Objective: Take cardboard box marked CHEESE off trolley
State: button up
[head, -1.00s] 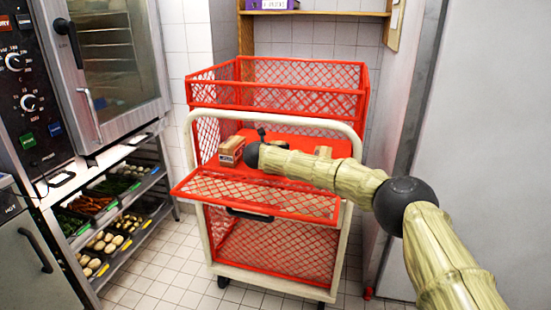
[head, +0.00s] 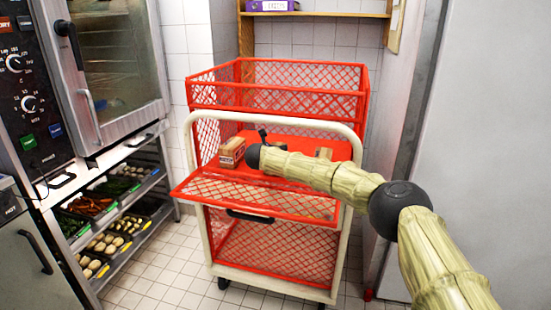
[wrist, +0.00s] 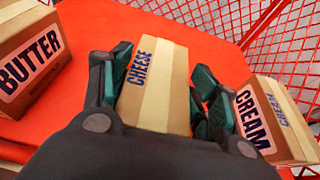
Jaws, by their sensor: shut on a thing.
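The cardboard box marked CHEESE (wrist: 150,95) is between the fingers of my gripper (wrist: 160,70) in the wrist view. The green finger pads are closed on its two sides. The box is over the red trolley shelf; I cannot tell whether it is lifted clear. In the head view my gripper's dark end (head: 258,148) is above the shelf of the red and cream trolley (head: 190,150), and the CHEESE box is hidden behind my arm.
A BUTTER box (wrist: 38,62) stands to the left and a CREAM box (wrist: 275,112) close to the right finger. Red mesh walls enclose the trolley's back and sides; the front flap (head: 255,202) is lowered. An oven and food rack (head: 110,225) stand left, a pale wall right.

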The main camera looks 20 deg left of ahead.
jog(key=shift+r, duration=0.1)
jog(key=shift+r, duration=0.45)
jog(key=shift+s+r+b, duration=0.1)
jog(key=shift+b, duration=0.25)
jog(key=shift+s+f+t+b, duration=0.25)
jog(key=shift+t+b, duration=0.15)
jog(key=shift+b, duration=0.6)
jog(key=s+t+b, duration=0.1)
jog(key=b, duration=0.4)
jog(key=shift+s, duration=0.1)
jog(key=shift+s+t+b, duration=0.25)
jog(key=shift+t+b, duration=0.35)
jog(key=shift+b, duration=0.55)
jog(key=shift+s+b, duration=0.15)
jog(key=shift+b, duration=0.4)
